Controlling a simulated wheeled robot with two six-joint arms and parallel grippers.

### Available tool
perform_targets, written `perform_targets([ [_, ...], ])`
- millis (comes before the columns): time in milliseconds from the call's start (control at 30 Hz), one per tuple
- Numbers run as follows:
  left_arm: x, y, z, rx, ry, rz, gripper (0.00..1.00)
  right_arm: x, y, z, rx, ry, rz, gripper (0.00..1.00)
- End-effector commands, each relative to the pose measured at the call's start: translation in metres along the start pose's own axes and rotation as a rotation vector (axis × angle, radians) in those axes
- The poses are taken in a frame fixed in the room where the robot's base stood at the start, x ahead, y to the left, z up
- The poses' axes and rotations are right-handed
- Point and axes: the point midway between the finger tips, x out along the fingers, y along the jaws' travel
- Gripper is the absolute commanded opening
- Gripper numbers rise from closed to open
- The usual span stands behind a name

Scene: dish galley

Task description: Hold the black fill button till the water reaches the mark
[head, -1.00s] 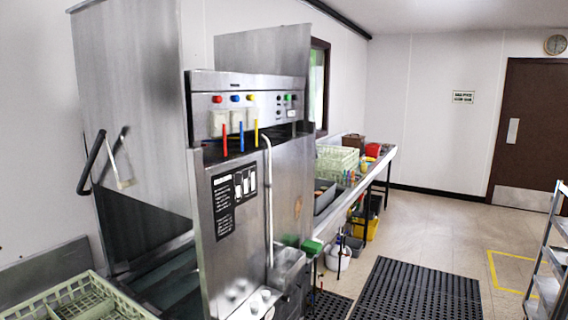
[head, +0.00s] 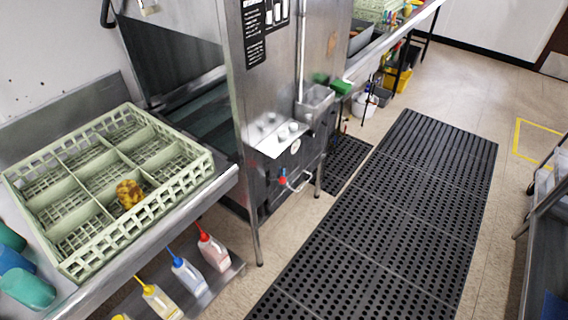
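The stainless dish machine (head: 285,75) stands at the upper middle of the head view, with its top cut off by the frame. Its upper control panel is out of view, and I cannot make out a black fill button. A small ledge (head: 272,148) on its front carries several pale knobs. Black labels (head: 254,35) with white markings show on its front. Below the ledge are a red-handled valve (head: 282,181) and a short pipe. I cannot make out a water level or a mark. Neither of my grippers is in view.
A pale green divided rack (head: 188,172) with a brown-yellow item (head: 129,194) sits on the left counter. Bottles (head: 213,250) with coloured caps stand on a shelf below. Black floor mats (head: 390,215) cover the clear aisle. A metal cart (head: 545,220) stands at right.

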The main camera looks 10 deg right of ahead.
Motion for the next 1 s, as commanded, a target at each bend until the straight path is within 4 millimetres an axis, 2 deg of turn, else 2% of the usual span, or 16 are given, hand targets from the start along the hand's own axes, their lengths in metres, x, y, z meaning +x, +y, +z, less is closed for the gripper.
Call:
perform_targets([
  [33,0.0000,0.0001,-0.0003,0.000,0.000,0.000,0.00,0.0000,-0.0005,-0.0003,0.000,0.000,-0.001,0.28],
  [233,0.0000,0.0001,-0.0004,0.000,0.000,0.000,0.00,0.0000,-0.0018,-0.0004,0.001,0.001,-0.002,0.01],
  [267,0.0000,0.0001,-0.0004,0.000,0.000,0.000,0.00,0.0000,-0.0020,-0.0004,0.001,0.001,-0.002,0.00],
  [1000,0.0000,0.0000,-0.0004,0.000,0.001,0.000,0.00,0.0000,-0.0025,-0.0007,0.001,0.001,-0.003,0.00],
])
